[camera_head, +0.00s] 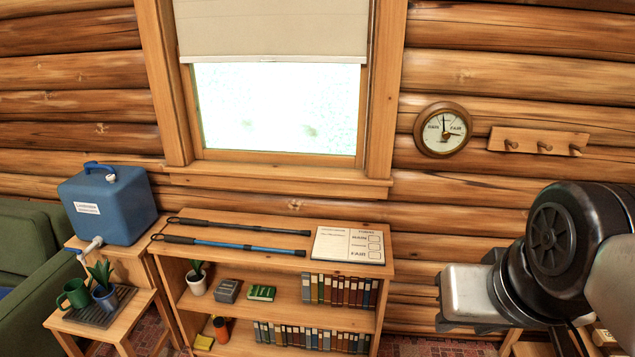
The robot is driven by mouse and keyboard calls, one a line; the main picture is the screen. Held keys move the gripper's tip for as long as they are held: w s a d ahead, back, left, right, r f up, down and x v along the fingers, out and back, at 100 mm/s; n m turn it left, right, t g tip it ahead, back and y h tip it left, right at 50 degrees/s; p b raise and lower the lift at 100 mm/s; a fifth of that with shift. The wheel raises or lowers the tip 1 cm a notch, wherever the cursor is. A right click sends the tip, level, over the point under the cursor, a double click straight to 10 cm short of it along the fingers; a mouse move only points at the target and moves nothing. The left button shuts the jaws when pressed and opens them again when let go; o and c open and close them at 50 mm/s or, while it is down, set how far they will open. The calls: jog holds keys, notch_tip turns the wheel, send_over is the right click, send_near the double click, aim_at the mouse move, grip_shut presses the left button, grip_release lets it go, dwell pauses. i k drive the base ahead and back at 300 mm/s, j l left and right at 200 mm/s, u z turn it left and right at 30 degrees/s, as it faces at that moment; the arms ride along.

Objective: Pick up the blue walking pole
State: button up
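The blue walking pole (232,245) lies flat on top of the wooden bookshelf (345,211) below the window. It has a black handle at its left end and a dark tip at the right. A dark grey walking pole (240,226) lies roughly parallel just behind it, apart from it. My arm comes in from the right edge. My gripper (464,296) is right of the bookshelf, well away from both poles. Its fingers are not clearly seen, so I cannot tell whether it is open.
A white printed board (349,245) lies at the right of the bookshelf top. A blue water container (110,205) stands on a wooden stand at left, near a small table (128,327) with mugs and a plant. Books and a potted plant fill the shelves.

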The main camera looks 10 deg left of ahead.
aim_at(168, 238)
jog(key=i+j, duration=0.2)
jog(key=j, duration=0.2)
jog(key=i+j, duration=0.2)
jog(key=j, duration=0.2)
jog(key=i+j, duration=0.2)
jog(key=j, duration=0.2)
jog(key=i+j, duration=0.25)
jog(key=j, duration=0.15)
jog(key=i+j, duration=0.2)
jog(key=j, duration=0.2)
jog(key=i+j, duration=0.2)
jog(key=j, duration=0.2)
jog(key=i+j, duration=0.2)
jog(key=j, duration=0.2)
jog(key=i+j, duration=0.2)
jog(key=j, duration=0.25)
